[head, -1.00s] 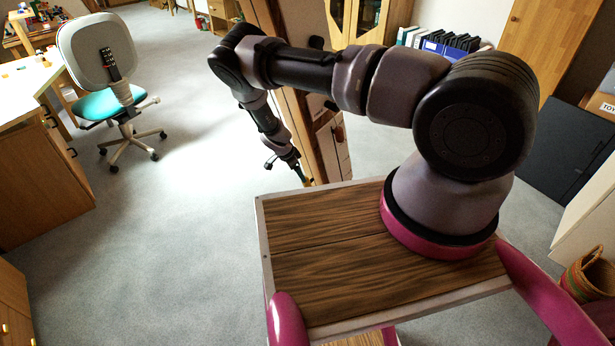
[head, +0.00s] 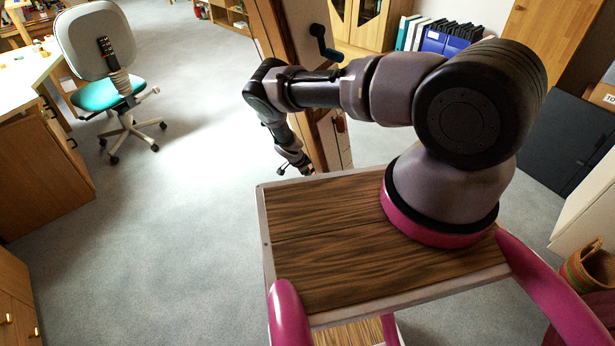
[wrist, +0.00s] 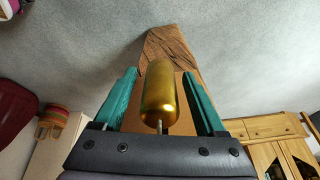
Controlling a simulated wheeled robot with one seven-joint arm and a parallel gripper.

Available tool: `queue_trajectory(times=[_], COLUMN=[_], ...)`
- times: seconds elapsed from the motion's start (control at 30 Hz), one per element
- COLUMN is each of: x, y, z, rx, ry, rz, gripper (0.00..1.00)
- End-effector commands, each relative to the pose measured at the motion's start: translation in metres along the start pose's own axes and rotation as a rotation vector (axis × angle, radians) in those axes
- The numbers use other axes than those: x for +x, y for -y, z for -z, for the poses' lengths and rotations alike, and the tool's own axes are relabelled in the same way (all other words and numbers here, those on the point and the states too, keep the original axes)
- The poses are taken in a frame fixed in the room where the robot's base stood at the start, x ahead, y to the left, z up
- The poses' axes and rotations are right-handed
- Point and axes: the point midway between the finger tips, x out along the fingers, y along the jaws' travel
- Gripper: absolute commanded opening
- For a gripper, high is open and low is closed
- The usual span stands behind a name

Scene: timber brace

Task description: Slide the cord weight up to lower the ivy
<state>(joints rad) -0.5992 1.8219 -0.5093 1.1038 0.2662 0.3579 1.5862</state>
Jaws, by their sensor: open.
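The cord weight (wrist: 158,92) is a shiny gold capsule. In the wrist view it stands between the two teal fingers of my gripper (wrist: 160,76). The fingers are open, one on each side, with gaps visible between them and the weight. A thin pale rod or cord shows at the weight's lower end in the picture. The timber post (wrist: 172,50) rises behind the weight; it also shows in the head view (head: 287,70). In the head view my fingers are hidden behind the cart top, and I cannot make out the weight. I see no ivy in either view.
A dark crank handle (head: 325,45) sticks out from the post above my arm. My cart's wooden top (head: 330,240) lies near the gripper. A desk chair (head: 108,80) stands to the left, with open grey floor between. Cabinets (head: 372,20) stand behind.

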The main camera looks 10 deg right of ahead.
Motion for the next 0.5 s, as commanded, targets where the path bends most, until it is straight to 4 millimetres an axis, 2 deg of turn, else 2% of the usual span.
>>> queue_trajectory(times=[0.1,0.3,0.5], x=[-0.0003,-0.0005,-0.0006], y=[0.0001,0.0001,0.0001], z=[0.0001,0.0001,0.0001], rx=[0.000,0.000,0.000], ry=[0.000,0.000,0.000], rz=[0.000,0.000,0.000], gripper=[0.73,0.00,0.00])
